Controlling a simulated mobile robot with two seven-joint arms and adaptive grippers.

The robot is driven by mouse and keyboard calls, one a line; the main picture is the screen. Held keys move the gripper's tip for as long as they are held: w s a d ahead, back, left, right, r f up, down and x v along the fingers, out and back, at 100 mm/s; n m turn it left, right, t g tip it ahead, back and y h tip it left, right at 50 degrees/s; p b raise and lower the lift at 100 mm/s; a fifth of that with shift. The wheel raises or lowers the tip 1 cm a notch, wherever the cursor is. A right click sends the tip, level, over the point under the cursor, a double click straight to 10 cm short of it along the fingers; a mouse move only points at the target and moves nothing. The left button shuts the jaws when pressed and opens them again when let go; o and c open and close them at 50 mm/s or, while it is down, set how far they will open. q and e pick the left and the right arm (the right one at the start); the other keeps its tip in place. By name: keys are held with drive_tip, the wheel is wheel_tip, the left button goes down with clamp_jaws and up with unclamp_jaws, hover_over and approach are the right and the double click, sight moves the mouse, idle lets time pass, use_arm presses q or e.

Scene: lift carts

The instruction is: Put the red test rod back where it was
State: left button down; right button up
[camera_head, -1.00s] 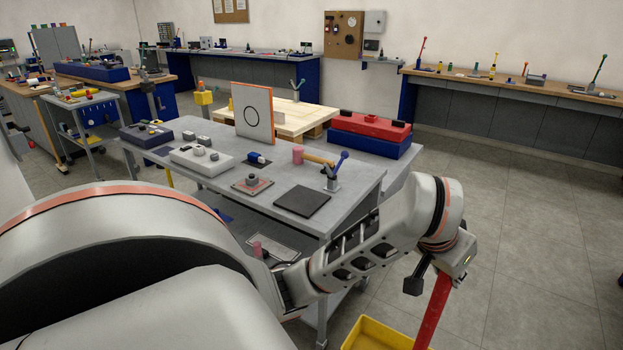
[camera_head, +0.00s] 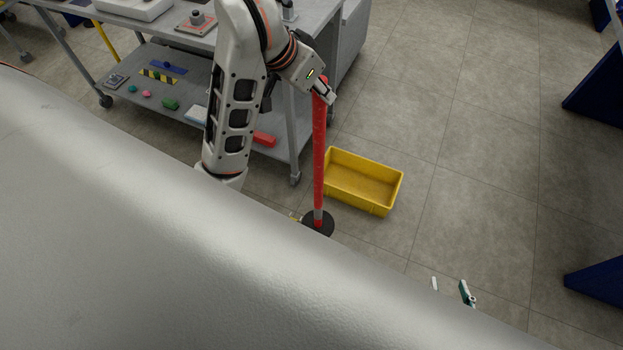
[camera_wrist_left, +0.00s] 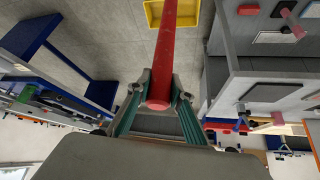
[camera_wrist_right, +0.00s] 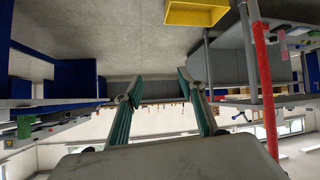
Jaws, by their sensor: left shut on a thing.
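The red test rod (camera_head: 319,150) is upright in the head view. Its lower end meets the grey collar of a round black base (camera_head: 327,229) on the floor; I cannot tell how deep it sits. My left gripper (camera_head: 324,92) is shut on the rod near its top. In the left wrist view the rod (camera_wrist_left: 172,50) runs away between the left fingers (camera_wrist_left: 158,95). My right gripper (camera_head: 449,283) is at the lower right, mostly hidden by my body. The right wrist view shows its fingers (camera_wrist_right: 158,92) apart and empty, with the rod (camera_wrist_right: 262,75) to the right.
A yellow bin (camera_head: 364,182) stands on the floor just right of the rod. A grey cart (camera_head: 225,135) with small parts on its lower shelf stands left, behind my left arm. Blue bench parts (camera_head: 597,270) are at the right edge. The floor between is clear.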

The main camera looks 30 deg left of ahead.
use_arm(q)
drive_tip(key=shift+s+a+f+m, duration=0.15)
drive_tip(key=shift+s+f, duration=0.15)
drive_tip(key=shift+f, duration=0.2)
drive_tip(key=shift+s+a+f+m, duration=0.15)
drive_tip(key=shift+s+f, duration=0.15)
drive_tip(key=shift+f, duration=0.15)
drive_tip(key=b, duration=0.6)
hover_over(314, 155)
wheel_tip(314, 155, down, 11)
drive_tip(key=shift+s+f, duration=0.1)
drive_tip(key=shift+s, duration=0.05)
wheel_tip(314, 155, down, 4)
drive_tip(key=shift+r+b, duration=0.1)
drive_tip(key=shift+b, duration=0.55)
drive_tip(key=shift+f, duration=0.35)
wheel_tip(314, 155, down, 4)
drive_tip(key=shift+r+b, duration=0.1)
drive_tip(key=shift+b, duration=0.65)
drive_tip(key=shift+f, duration=0.2)
use_arm(e)
wheel_tip(314, 155, down, 8)
drive_tip(key=d, duration=0.1)
drive_tip(key=shift+h, duration=0.3)
drive_tip(key=shift+s, duration=0.1)
